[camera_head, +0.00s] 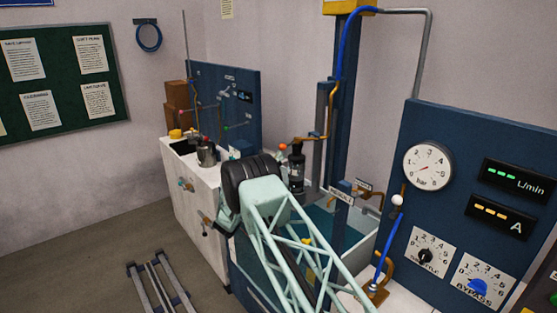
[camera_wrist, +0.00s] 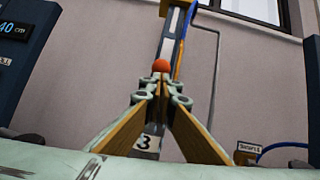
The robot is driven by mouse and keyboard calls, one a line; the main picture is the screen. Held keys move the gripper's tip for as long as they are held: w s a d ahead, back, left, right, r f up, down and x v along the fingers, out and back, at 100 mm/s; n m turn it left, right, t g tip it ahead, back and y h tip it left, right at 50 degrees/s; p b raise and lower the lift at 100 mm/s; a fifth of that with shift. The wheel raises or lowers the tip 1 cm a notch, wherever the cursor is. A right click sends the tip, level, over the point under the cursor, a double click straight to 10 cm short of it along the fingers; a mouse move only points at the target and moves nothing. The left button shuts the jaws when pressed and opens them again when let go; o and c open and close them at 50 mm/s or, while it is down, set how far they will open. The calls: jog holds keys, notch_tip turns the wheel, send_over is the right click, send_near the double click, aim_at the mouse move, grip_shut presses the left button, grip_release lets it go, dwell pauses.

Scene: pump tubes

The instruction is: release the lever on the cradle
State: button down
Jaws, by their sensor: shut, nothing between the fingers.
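The lever shows as an orange-red ball knob (camera_wrist: 161,66) in the wrist view, just past the tips of my gripper (camera_wrist: 160,86). The gripper's tan fingers converge to a closed point with nothing between them. I cannot tell whether the tips touch the knob. In the head view an orange-red knob (camera_head: 283,147) stands beside a dark cylindrical pump body (camera_head: 297,172) at the cradle on the blue column (camera_head: 346,110). My arm and wrist hide the fingers there. The lever's shaft is mostly hidden.
A teal-lined tank (camera_head: 318,222) lies below the column. A white bench (camera_head: 190,205) with a metal pot (camera_head: 207,153) is at the left. A number 3 label (camera_wrist: 148,142) shows between my fingers.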

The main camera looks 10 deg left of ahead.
jog(key=shift+s+r+g, duration=0.1)
jog(key=shift+r+g, duration=0.2)
jog(key=shift+r, duration=0.1)
jog(key=shift+a+r+g+y+p, duration=0.1)
jog(key=shift+r+g+y+p, duration=0.2)
jog(key=shift+r+p, duration=0.05)
